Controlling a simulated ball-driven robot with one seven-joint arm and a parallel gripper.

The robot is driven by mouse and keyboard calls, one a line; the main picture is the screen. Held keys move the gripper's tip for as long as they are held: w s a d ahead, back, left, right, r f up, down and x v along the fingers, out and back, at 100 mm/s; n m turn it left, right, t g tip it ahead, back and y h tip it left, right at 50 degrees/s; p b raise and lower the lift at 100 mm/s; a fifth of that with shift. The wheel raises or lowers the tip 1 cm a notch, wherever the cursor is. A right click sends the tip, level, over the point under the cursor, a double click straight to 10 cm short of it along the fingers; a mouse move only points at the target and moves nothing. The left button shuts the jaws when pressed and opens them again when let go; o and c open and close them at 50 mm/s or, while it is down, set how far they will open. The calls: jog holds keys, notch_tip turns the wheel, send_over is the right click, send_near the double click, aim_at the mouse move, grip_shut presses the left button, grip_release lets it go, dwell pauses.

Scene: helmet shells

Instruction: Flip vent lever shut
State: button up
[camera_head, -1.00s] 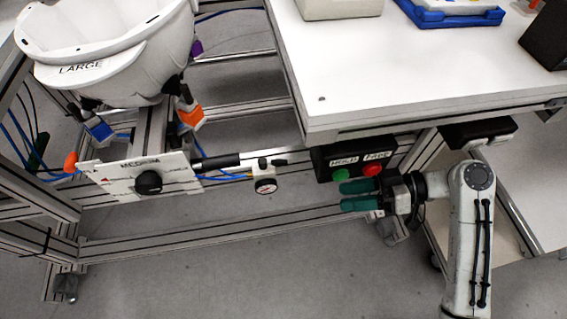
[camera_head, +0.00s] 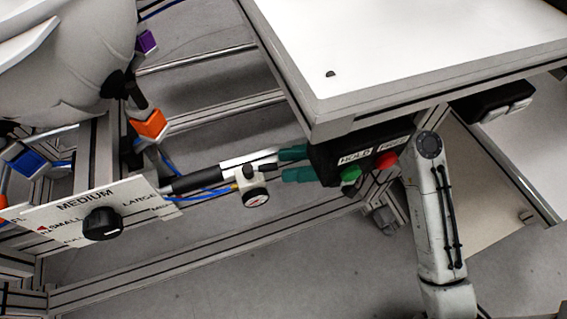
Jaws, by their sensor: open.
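The vent lever appears to be the small black lever (camera_head: 270,167) on the white valve body, above the round gauge (camera_head: 255,198). It points right, toward my gripper. My gripper (camera_head: 283,165) has two teal fingers, parted and pointing left, one above and one below the lever's line. The lever's tip seems to reach the gap between the fingertips; whether they touch it, I cannot tell. The gripper's body is hidden behind the black button box.
The button box with a green HOLD button (camera_head: 350,175) and a red button (camera_head: 386,160) hangs under the white table (camera_head: 400,50). A dial plate (camera_head: 80,212) and a large white helmet shell (camera_head: 60,70) are at left. Blue tubes run by the valve.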

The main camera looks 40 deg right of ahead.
aim_at(263, 167)
jog(key=shift+x, duration=1.1)
jog(key=shift+c, duration=0.3)
grip_shut()
